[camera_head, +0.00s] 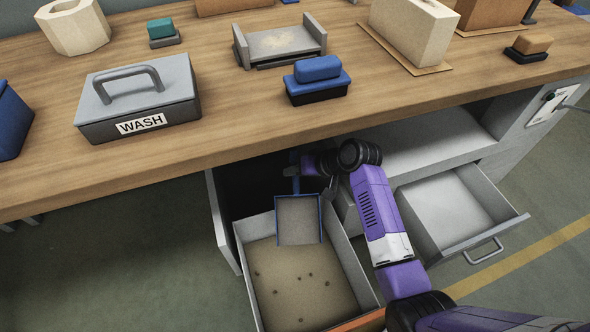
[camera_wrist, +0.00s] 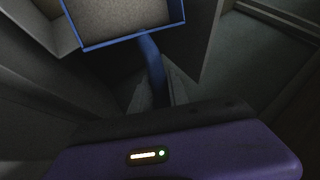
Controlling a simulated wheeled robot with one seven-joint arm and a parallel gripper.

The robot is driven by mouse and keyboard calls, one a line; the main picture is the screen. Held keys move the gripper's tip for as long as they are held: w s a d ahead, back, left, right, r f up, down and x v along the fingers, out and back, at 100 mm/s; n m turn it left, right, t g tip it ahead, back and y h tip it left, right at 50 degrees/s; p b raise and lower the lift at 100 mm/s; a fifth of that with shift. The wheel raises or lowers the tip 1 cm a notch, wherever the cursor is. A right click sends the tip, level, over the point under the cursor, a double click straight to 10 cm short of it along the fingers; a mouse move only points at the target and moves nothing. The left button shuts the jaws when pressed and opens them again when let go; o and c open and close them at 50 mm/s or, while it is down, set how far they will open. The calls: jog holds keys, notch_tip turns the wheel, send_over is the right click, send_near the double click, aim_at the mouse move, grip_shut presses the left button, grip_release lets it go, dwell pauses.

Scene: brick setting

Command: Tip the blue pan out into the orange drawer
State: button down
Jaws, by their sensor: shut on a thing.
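The blue pan (camera_head: 321,222) is a shallow square tray with a thin blue rim and a grainy grey-beige inside. It is over the back part of the orange drawer (camera_head: 362,321), an open pale drawer with an orange front edge. Tan, sand-like material with several dark specks covers the drawer floor. My gripper (camera_head: 297,172) is behind the pan, below the table edge, shut on the pan's blue handle. In the wrist view the pan (camera_wrist: 125,41) is at the top, its handle running down towards my gripper.
An empty grey drawer (camera_head: 452,215) with a bar handle stands open at the right, beyond my purple arm. A grey WASH box (camera_head: 140,100) and blue-topped brush (camera_head: 318,80) are on the table.

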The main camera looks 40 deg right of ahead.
aim_at(296, 180)
jog(key=shift+s+a+r+t+h, duration=0.2)
jog(key=shift+s+a+r, duration=0.2)
jog(key=shift+s, duration=0.2)
jog(key=shift+s+a+r+t+h, duration=0.1)
jog(key=shift+s+a+r+t, duration=0.1)
jog(key=shift+s+a+r, duration=0.25)
jog(key=shift+s+a+r+n+t, duration=0.15)
jog(key=shift+s+a+t, duration=0.05)
jog(key=shift+s, duration=0.15)
jog(key=shift+s+a+r+n+t, duration=0.15)
jog(key=shift+s+t, duration=0.05)
jog(key=shift+s, duration=0.15)
jog(key=shift+s+a+r, duration=0.1)
jog(key=shift+s, duration=0.05)
jog(key=shift+s+a+r+t+h, duration=0.3)
jog(key=shift+s+a+r+t, duration=0.15)
jog(key=shift+s, duration=0.3)
jog(key=shift+s+a+r+n, duration=0.2)
jog(key=shift+s+n, duration=0.05)
jog(key=shift+n, duration=0.05)
jog(key=shift+s+a+r, duration=0.1)
jog(key=shift+s+a, duration=0.05)
jog(key=shift+s, duration=0.1)
